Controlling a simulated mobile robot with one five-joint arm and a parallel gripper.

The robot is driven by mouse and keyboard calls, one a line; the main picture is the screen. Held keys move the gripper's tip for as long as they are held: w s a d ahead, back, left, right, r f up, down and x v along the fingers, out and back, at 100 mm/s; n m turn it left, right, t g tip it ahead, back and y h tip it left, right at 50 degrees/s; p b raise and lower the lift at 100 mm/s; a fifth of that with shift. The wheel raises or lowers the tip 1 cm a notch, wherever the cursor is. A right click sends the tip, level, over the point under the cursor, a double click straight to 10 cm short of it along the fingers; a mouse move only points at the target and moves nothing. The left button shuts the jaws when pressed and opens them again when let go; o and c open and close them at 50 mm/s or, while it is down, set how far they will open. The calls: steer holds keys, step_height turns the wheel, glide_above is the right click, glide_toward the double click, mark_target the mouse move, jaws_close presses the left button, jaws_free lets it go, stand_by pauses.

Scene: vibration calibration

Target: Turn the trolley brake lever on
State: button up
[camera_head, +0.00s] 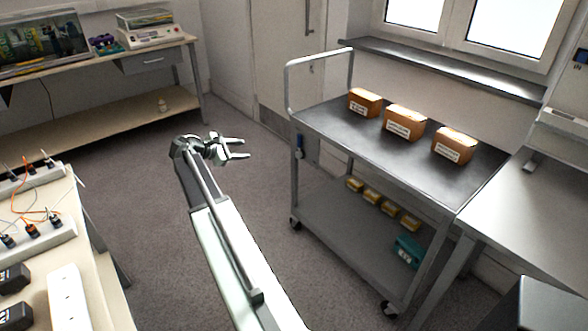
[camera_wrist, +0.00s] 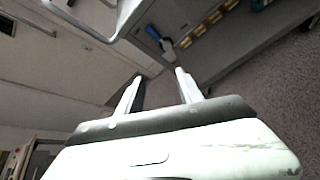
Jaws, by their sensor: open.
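The trolley (camera_head: 345,135) is a grey two-shelf cart with a raised push handle, right of centre in the head view. A small blue lever (camera_head: 299,141) sits on its near left leg, just below the top shelf; I take it for the brake lever. In the wrist view the blue lever (camera_wrist: 153,33) shows beyond the fingers, near the top, with a pale part beside it. My gripper (camera_head: 243,148) is open and empty, left of the lever and apart from it in the head view. Its two fingers also show in the wrist view (camera_wrist: 159,74).
Three labelled brown boxes (camera_head: 404,123) stand on the trolley's top shelf. Several small yellow boxes (camera_head: 372,198) and a teal box (camera_head: 408,250) are on its lower shelf. A bench with cables (camera_head: 45,237) is at left, a grey table (camera_head: 520,210) at right. Floor between is clear.

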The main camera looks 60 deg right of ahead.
mark_target(297, 138)
steer(key=s+d+f+n+g+h+b, duration=0.1)
steer(key=d+b, duration=0.3)
steer(key=d, duration=0.4)
steer(key=s+d+f+n+g+h+b, duration=0.1)
steer(key=s+d+f+n+h+b, duration=0.1)
steer(key=d, duration=0.7)
steer(key=s+d+f+n+g+h+b, duration=0.1)
steer(key=s+d+f+n+b, duration=0.1)
steer(key=s+d+f+b, duration=0.2)
steer(key=shift+s+d+b, duration=0.2)
steer(key=shift+d+b, duration=1.55)
steer(key=shift+d, duration=0.85)
jaws_close()
steer(key=shift+f, duration=0.1)
